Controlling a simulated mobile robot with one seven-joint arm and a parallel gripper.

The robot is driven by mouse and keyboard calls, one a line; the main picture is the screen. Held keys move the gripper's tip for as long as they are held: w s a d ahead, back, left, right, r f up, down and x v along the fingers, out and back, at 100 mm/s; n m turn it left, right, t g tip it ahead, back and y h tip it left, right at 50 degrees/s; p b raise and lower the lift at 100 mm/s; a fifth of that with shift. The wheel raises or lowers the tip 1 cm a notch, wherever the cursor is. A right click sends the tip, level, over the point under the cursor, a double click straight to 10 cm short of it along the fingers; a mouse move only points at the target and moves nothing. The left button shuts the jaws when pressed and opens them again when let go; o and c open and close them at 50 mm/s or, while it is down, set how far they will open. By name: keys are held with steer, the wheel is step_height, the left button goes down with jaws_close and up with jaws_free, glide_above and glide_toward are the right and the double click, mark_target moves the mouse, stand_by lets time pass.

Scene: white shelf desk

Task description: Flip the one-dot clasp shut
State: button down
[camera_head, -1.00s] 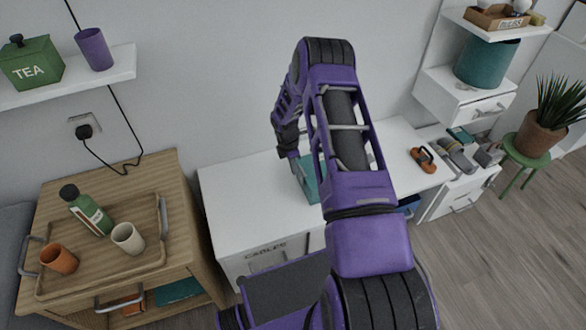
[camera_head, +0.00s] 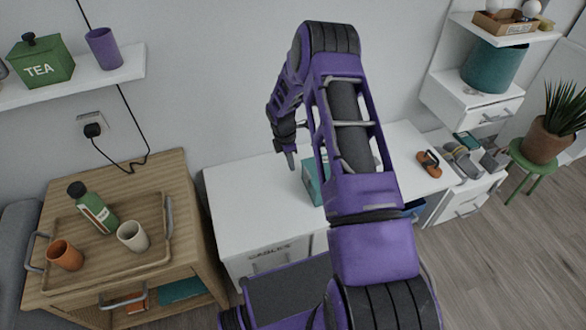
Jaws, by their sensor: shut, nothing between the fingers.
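A teal box (camera_head: 312,184) stands on the white desk (camera_head: 245,195), mostly hidden behind my purple arm. The one-dot clasp cannot be made out; it is either hidden by the arm or too small to see. My gripper (camera_head: 291,166) points down just left of the teal box, above the desk top. It looks shut, with nothing held. Whether its tips touch the box cannot be told from this view.
The desk top left of the gripper is clear. A wooden cabinet bears a tray (camera_head: 154,262) with a green bottle (camera_head: 93,208) and two cups. A wall shelf (camera_head: 118,76) hangs at upper left. Sandals (camera_head: 429,163) lie at right by a drawer unit. A potted plant (camera_head: 545,138) stands far right.

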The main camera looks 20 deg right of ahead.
step_height(320, 180, up, 6)
steer(key=d, duration=0.2)
steer(key=shift+r+p, duration=0.2)
steer(key=shift+p, duration=0.1)
steer(key=shift+d, duration=0.1)
